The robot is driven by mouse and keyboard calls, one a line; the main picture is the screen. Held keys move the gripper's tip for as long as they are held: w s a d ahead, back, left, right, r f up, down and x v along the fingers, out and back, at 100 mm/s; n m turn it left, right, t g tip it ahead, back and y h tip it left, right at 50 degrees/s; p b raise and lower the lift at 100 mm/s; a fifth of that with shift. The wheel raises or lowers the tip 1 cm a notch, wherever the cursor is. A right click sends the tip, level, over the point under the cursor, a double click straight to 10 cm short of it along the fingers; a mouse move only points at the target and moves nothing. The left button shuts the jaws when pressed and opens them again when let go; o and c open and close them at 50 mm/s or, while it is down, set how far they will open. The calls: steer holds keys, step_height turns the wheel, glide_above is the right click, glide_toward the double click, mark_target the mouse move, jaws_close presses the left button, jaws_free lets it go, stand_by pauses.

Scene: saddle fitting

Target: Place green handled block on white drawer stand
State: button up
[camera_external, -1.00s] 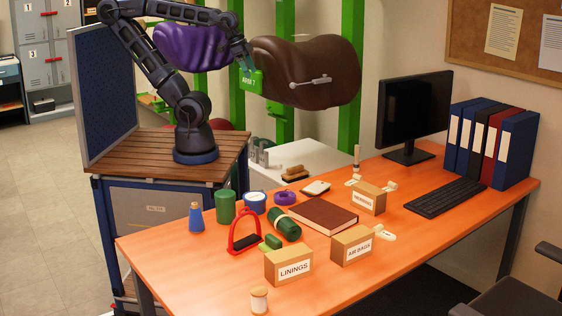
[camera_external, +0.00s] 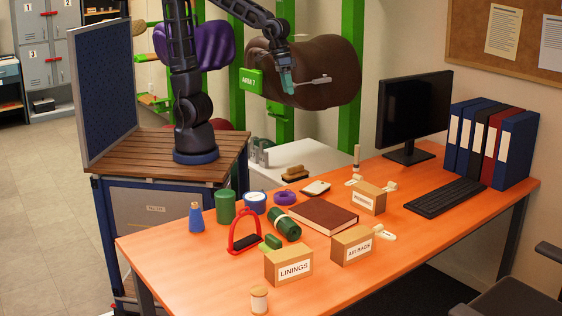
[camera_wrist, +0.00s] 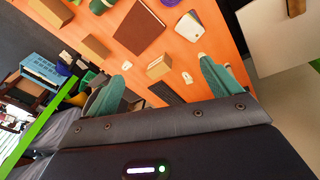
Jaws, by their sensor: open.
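A small green block (camera_external: 272,242), apparently the green handled block, lies on the orange desk between the red stirrup and the LININGS box; its handle is too small to make out. The white drawer stand (camera_external: 318,158) is behind the desk, below the brown saddle; its pale top also shows at the right of the wrist view (camera_wrist: 275,42). My gripper (camera_external: 288,88) is in front of the brown saddle, high above the stand and far from the green block. Its teal fingers are apart and empty in the wrist view (camera_wrist: 165,82).
A brown brush (camera_external: 295,173) rests on the white stand, with grey cylinders at its left end. The red stirrup (camera_external: 245,232), a green roll (camera_external: 284,225), the LININGS box (camera_external: 289,265) and a brown book (camera_external: 316,216) crowd around the block. A monitor (camera_external: 412,108) stands at right.

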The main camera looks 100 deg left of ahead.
steer(key=w+d+f+n, duration=0.1)
steer(key=w+d+f, duration=0.3)
steer(key=d, duration=0.4)
steer(key=n+g, duration=0.3)
steer(key=n, duration=0.2)
glide_toward(274, 238)
steer(key=f, duration=0.5)
steer(key=shift+w+d, duration=0.15)
steer(key=shift+d, duration=0.05)
steer(key=shift+s+d+f, duration=0.1)
steer(key=shift+s+f, duration=0.05)
steer(key=shift+f, duration=0.7)
steer(key=shift+s+d+f, duration=0.1)
steer(key=shift+s+f, duration=0.05)
steer(key=shift+f, duration=0.75)
steer(key=shift+s+d+f, duration=0.1)
steer(key=shift+s+f, duration=0.05)
steer(key=shift+f, duration=0.7)
steer(key=c, duration=1.2)
steer(key=shift+o, duration=0.2)
step_height(274, 238, up, 20)
